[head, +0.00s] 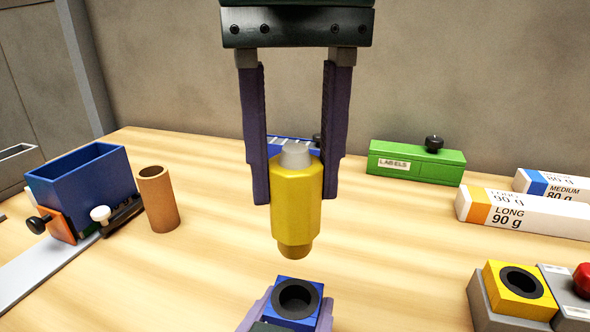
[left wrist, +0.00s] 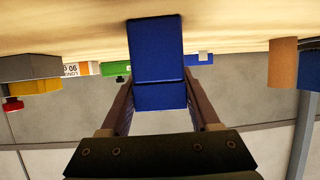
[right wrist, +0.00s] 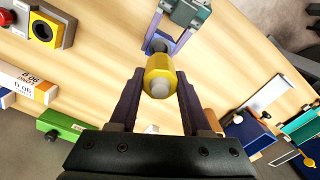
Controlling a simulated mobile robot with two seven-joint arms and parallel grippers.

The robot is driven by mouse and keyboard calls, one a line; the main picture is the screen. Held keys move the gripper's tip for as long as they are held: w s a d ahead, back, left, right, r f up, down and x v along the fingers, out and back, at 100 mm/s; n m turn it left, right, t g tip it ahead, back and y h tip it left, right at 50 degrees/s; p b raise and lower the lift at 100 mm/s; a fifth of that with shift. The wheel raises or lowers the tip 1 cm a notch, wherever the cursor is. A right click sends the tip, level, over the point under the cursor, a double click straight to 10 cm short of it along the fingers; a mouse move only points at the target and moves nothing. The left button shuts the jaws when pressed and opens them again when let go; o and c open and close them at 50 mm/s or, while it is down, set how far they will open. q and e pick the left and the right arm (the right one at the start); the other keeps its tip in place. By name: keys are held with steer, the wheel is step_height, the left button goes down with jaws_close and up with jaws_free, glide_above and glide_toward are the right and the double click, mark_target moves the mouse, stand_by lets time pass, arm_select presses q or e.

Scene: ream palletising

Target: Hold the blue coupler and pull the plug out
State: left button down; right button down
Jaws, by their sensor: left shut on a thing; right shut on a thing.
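The yellow plug (head: 295,205) is upright, with a grey top end and a brown lower tip. My right gripper (head: 297,190) is shut on its sides. The blue coupler (head: 285,282) is below it, its dark round hole facing up and empty. A gap shows between the plug's tip and the coupler. My left gripper (head: 290,318) is shut on the coupler at the bottom of the head view. The coupler fills the middle of the left wrist view (left wrist: 156,50). In the right wrist view the plug (right wrist: 158,65) partly hides the coupler (right wrist: 157,43).
A blue bin (head: 85,185) and a brown tube (head: 158,200) stand at left. A green labels box (head: 415,165), white paper boxes (head: 525,213) and a yellow socket block (head: 518,290) by a red button (head: 583,280) are at right. A blue striped object behind the plug is mostly hidden.

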steer(key=shift+r, duration=0.5)
arm_select(q)
steer(key=shift+c, duration=0.2)
jaws_free()
steer(key=shift+s, duration=0.1)
